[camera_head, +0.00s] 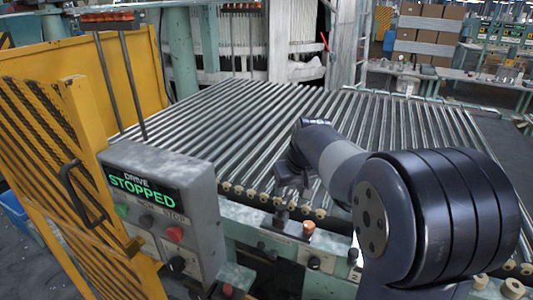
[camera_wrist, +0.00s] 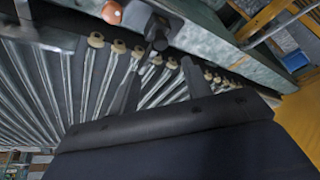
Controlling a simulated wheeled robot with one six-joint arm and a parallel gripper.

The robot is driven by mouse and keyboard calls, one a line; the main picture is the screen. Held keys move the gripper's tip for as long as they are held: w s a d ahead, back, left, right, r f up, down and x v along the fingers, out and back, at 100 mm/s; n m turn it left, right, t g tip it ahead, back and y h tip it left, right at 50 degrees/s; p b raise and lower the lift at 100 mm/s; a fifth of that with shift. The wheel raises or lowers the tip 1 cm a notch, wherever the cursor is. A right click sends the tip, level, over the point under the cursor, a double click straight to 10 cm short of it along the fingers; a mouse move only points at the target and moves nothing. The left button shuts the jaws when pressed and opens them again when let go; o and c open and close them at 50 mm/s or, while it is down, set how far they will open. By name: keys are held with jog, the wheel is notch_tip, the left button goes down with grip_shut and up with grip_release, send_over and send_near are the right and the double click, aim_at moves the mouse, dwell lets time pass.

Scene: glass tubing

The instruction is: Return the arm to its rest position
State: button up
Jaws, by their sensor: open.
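My arm reaches from the lower right of the head view over the near edge of the bed of long shiny parallel tubes (camera_head: 260,125). My gripper (camera_head: 292,180) is at the arm's far end, low over the front edge of that bed, and shows small and dark there. In the wrist view my gripper (camera_wrist: 160,76) has its two fingers apart with nothing held between them. The tubes (camera_wrist: 50,85) and their pale end caps lie beyond the fingers. A dark lever-like fitting (camera_wrist: 158,28) and an orange-brown knob (camera_wrist: 112,12) are on the front rail near the fingertips.
A grey control box (camera_head: 160,200) with a lit "DRIVE STOPPED" display stands left of my gripper. A yellow mesh guard (camera_head: 65,170) stands farther left. An orange-topped knob (camera_head: 308,228) rises from the front rail. Space above the tubes is open.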

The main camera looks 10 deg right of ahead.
aim_at(279, 207)
jog(key=p+x, duration=0.1)
jog(key=x, duration=0.9)
jog(key=shift+s+a+f, duration=0.1)
jog(key=shift+w+a+p, duration=0.2)
jog(key=shift+w+p, duration=0.05)
jog(key=shift+p, duration=0.3)
jog(key=shift+s+r, duration=0.25)
jog(key=shift+r, duration=0.3)
jog(key=shift+f, duration=0.1)
